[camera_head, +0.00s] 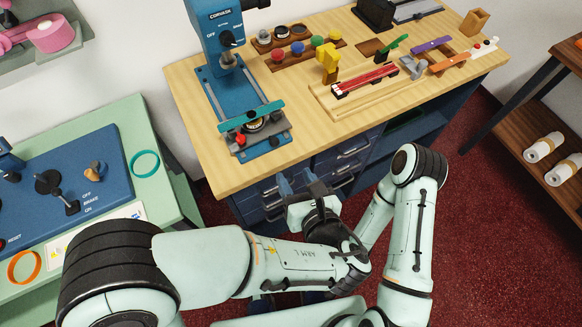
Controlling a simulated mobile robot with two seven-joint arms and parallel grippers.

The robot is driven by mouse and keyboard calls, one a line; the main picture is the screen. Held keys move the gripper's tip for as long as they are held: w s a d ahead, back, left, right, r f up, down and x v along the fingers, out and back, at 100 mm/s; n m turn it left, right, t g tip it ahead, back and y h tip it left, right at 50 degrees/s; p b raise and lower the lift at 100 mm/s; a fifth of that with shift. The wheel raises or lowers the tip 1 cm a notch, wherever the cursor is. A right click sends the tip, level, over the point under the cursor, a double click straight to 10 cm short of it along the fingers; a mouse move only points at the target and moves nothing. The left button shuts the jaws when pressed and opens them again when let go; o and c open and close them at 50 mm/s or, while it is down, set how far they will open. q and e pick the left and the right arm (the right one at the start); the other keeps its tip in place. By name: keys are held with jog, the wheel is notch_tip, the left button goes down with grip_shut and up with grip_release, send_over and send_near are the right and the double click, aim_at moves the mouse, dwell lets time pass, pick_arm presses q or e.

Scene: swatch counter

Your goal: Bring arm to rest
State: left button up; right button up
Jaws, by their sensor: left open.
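My left arm comes in from the lower left and reaches to the middle of the picture. My left gripper (298,184) is open, with nothing seen between its fingers. It is in front of the blue drawers (347,150) under the wooden counter, below the counter's front edge. Whether it touches a drawer front I cannot tell. My right arm (412,215) is folded at the right, its elbow up and its forearm running down behind my left wrist. My right gripper is hidden there.
The wooden counter (187,92) bears a blue press (222,40), paint pots (299,48) and a board with red rails (365,80). A green table (125,118) with a blue panel (70,185) stands left. A shelf with white rolls (543,147) stands right. Red floor (480,240) lies open between.

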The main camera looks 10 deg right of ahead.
pick_arm(q)
jog(key=shift+s, duration=0.1)
dwell(0.5)
jog(key=s+a+f+n+g+y+p, duration=0.1)
jog(key=a+f+n+g, duration=0.15)
jog(key=f, duration=0.35)
jog(key=s+a+f+n+g, duration=0.1)
jog(key=a+f+n+g, duration=0.15)
jog(key=f+g, duration=0.2)
jog(key=s+a+f+n+g+y+p, duration=0.1)
jog(key=s+a+f+g, duration=0.1)
jog(key=a+f, duration=0.35)
jog(key=s+a+f+n+g+h+p, duration=0.15)
jog(key=s+f+n+g+h, duration=0.45)
jog(key=n, duration=0.6)
jog(key=s+f+n+g+h+p, duration=0.2)
jog(key=s+f+n+g+h, duration=0.15)
jog(key=f+n, duration=0.6)
jog(key=a+f+n+t+y, duration=0.1)
jog(key=a+f+n+t, duration=0.2)
jog(key=n, duration=0.9)
jog(key=a+t, duration=0.1)
jog(key=a, duration=0.2)
jog(key=shift+w+a+f+n+p, duration=0.3)
jog(key=shift+a+f+n+p, duration=0.05)
pick_arm(e)
notch_tip(320, 180, up, 7)
jog(key=w, duration=0.2)
jog(key=shift+w+f, duration=0.2)
jog(key=shift+w, duration=0.1)
